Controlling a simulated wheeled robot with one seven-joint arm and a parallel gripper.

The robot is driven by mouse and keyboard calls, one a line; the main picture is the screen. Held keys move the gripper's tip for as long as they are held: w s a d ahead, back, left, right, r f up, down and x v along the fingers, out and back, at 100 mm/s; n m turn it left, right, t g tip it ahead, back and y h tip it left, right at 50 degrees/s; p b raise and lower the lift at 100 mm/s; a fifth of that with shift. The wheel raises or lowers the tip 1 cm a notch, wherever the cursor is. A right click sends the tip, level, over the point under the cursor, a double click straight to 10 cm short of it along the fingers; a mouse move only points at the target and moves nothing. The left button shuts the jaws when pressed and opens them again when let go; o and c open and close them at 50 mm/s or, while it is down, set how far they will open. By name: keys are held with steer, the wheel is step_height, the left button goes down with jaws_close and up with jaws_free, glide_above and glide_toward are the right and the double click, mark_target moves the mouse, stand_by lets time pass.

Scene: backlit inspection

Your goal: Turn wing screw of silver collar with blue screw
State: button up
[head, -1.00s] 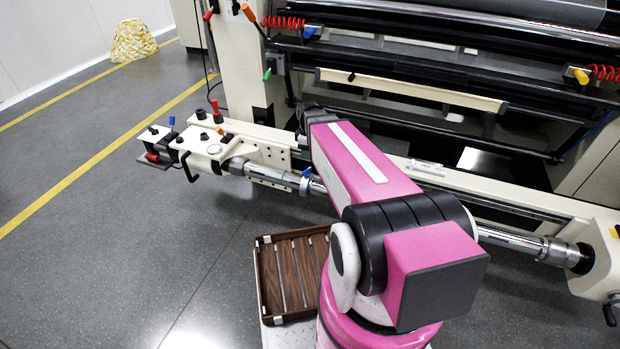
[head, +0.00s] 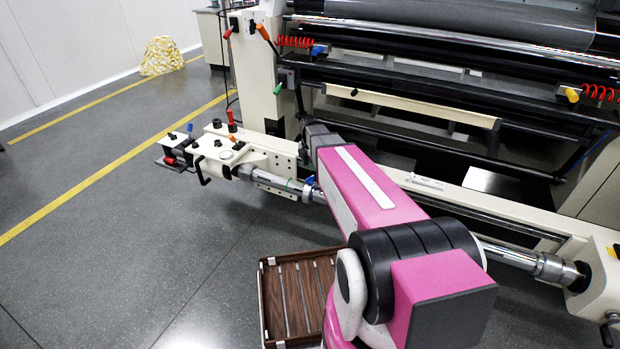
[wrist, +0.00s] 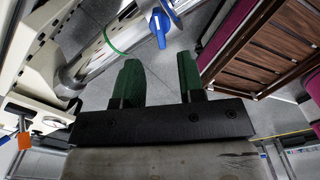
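The blue wing screw (wrist: 158,27) shows near the top middle of the wrist view, on a silver collar (wrist: 170,10) around the silver shaft (wrist: 90,60). In the head view the blue screw (head: 310,181) is a small spot on the shaft just left of my pink arm. My gripper (wrist: 158,68) has two dark green fingers, apart with nothing between them. In the wrist view the screw appears beyond the fingertips, roughly centred between them, not touching. In the head view my gripper is hidden behind my arm.
A thin green ring (wrist: 112,40) circles the shaft left of the collar. A brown slatted tray (head: 290,285) lies below the shaft. The cream machine frame (head: 245,155) holds the shaft's left end, with black rollers behind. Grey floor (head: 120,250) is open to the left.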

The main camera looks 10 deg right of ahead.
mark_target(310, 179)
step_height(310, 179, down, 7)
steer(key=shift+f, duration=0.1)
stand_by(0.3)
jaws_close()
